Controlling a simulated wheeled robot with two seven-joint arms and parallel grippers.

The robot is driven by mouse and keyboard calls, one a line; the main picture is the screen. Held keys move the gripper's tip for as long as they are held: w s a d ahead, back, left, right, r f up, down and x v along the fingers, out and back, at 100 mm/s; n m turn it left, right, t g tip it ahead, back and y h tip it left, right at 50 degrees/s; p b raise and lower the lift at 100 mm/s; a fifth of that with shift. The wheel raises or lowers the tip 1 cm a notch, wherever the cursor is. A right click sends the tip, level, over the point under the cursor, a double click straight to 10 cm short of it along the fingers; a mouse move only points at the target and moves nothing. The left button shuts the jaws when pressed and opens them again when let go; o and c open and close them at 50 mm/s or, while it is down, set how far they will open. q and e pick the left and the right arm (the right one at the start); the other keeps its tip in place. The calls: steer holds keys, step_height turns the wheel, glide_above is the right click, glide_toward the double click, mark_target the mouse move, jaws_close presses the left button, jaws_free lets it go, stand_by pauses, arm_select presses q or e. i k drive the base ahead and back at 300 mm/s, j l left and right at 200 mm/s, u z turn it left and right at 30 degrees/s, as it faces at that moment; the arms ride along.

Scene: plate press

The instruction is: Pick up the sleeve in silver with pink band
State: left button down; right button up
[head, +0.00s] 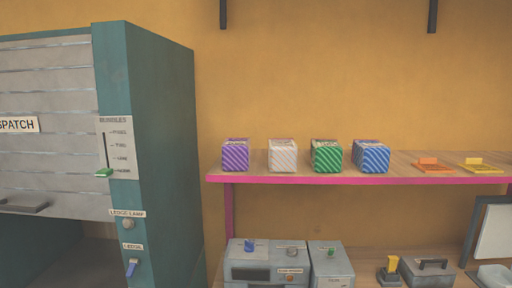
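Several small striped boxes stand in a row on the pink-edged shelf. The second from the left is a pale silver-grey sleeve (282,158) with faint pinkish-orange diagonal stripes; it is the closest match to silver with pink. It stands upright, apart from the boxes beside it. Neither of my grippers is in view, and nothing touches the sleeve.
A purple striped box (235,158) is left of the sleeve; green (327,160) and blue (371,160) ones are right. Orange (434,167) and yellow (481,167) pieces lie farther right. A teal dispatch cabinet (155,150) stands left. Grey machines (268,272) sit below the shelf (360,180).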

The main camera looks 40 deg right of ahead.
mark_target(283, 153)
steer(key=z, duration=1.7)
